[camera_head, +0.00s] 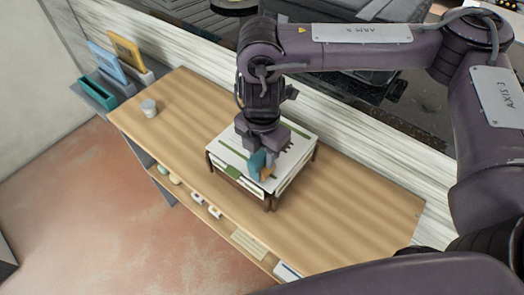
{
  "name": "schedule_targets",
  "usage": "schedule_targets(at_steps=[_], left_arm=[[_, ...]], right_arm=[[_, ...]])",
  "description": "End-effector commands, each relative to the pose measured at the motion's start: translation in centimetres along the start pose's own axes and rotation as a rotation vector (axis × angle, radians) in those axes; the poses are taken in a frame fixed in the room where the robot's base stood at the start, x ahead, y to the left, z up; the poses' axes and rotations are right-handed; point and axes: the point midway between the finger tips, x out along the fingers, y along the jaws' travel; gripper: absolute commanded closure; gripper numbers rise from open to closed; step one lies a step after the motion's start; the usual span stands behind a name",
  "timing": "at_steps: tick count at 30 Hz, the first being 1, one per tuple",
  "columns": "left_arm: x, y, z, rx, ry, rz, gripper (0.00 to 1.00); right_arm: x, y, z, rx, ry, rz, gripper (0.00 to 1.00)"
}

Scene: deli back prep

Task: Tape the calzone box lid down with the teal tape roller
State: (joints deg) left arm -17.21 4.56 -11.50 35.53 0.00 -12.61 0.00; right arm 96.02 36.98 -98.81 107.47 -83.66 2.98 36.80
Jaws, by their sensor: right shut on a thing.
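The calzone box (297,150) is white and flat, with green stripes and dark marks on its lid. It sits in a dark brown frame (272,203) on the wooden counter, and its lid looks down. My right gripper (260,149) reaches down over the box and is shut on the teal tape roller (257,163), which has an orange part low on its side. The roller is at the lid's front part; I cannot tell whether it touches the lid. The gripper and wrist hide the middle of the lid. My left gripper is not in view.
The wooden counter (355,205) is clear right of the box. A small pale cup (148,107) stands toward its left end, near teal, blue and yellow upright items (100,92). A lower shelf (226,226) holds several small things. A pale slatted wall runs behind.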

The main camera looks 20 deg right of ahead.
Motion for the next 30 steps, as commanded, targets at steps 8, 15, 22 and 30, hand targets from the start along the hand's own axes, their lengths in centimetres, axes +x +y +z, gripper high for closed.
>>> schedule_targets(at_steps=[8, 15, 22, 30], left_arm=[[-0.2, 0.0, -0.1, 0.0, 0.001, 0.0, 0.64], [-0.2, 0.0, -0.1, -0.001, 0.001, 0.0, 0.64], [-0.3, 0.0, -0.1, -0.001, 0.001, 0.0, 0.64], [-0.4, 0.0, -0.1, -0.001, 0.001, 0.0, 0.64]], right_arm=[[0.0, 0.0, 0.0, 0.0, 0.001, 0.0, 1.0], [0.1, 0.0, 0.0, 0.0, 0.001, -0.001, 1.0], [0.1, 0.7, 0.0, 0.001, 0.001, 0.0, 1.0], [0.1, 2.0, 0.0, 0.0, 0.001, 0.0, 1.0]])
